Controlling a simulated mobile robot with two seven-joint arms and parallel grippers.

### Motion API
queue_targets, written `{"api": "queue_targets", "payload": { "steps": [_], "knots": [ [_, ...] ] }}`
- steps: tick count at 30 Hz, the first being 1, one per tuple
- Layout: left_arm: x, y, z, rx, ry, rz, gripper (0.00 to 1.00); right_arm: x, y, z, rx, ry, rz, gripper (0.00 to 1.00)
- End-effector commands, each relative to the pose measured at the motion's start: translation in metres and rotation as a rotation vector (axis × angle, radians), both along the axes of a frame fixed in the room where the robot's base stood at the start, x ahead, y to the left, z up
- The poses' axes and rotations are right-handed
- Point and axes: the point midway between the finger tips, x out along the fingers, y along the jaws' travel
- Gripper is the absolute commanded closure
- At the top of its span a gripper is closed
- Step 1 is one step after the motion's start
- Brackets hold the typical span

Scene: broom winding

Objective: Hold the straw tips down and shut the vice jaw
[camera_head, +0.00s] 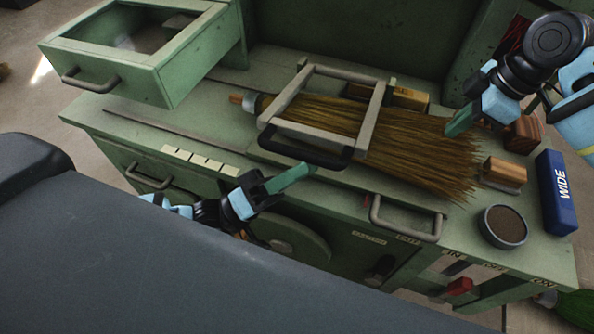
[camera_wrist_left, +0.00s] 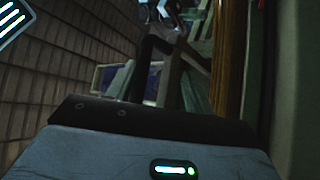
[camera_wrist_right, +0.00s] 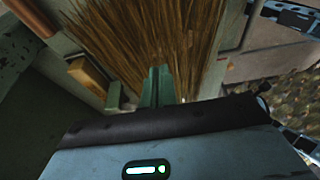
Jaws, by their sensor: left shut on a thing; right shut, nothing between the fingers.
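The broom's straw (camera_head: 415,145) lies flat on the green bench, fanning out to the right from a grey collar (camera_head: 256,104). A pale metal frame, the vice jaw (camera_head: 372,115), lies across the straw, with a dark handle (camera_head: 330,159) along its near side. My left gripper (camera_head: 308,169) is shut at that handle; the exact grasp is partly hidden. The handle also seems to show, dark, in the left wrist view (camera_wrist_left: 146,62). My right gripper (camera_head: 452,130) is shut and empty, its green fingers at the far side of the straw tips. The straw fills the right wrist view's upper middle (camera_wrist_right: 150,40).
Wooden blocks (camera_head: 505,172) stand beside the straw tips. A round dark-filled tin (camera_head: 503,226) and a blue box marked WIDE (camera_head: 555,192) are at the right. An open drawer (camera_head: 165,75) juts out at upper left. A red switch (camera_head: 460,286) is on the bench front.

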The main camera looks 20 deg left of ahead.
Motion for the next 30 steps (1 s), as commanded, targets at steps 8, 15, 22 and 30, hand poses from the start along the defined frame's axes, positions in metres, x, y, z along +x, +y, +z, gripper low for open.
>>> {"api": "queue_targets", "payload": {
  "steps": [8, 15, 22, 30],
  "knots": [
    [0.003, 0.007, -0.006, 0.007, 0.007, 0.008, 0.62, 0.000, 0.000, 0.000, 0.000, 0.001, 0.000, 1.00],
    [-0.002, 0.017, -0.015, 0.005, 0.006, 0.009, 0.62, 0.000, 0.000, 0.000, 0.000, 0.000, 0.000, 1.00],
    [-0.006, 0.026, -0.024, 0.004, 0.006, 0.008, 0.62, 0.000, 0.000, 0.000, 0.000, 0.000, 0.000, 1.00],
    [-0.012, 0.036, -0.035, 0.004, 0.004, 0.004, 0.62, 0.000, 0.000, 0.000, 0.000, 0.000, 0.000, 1.00]
  ]
}}
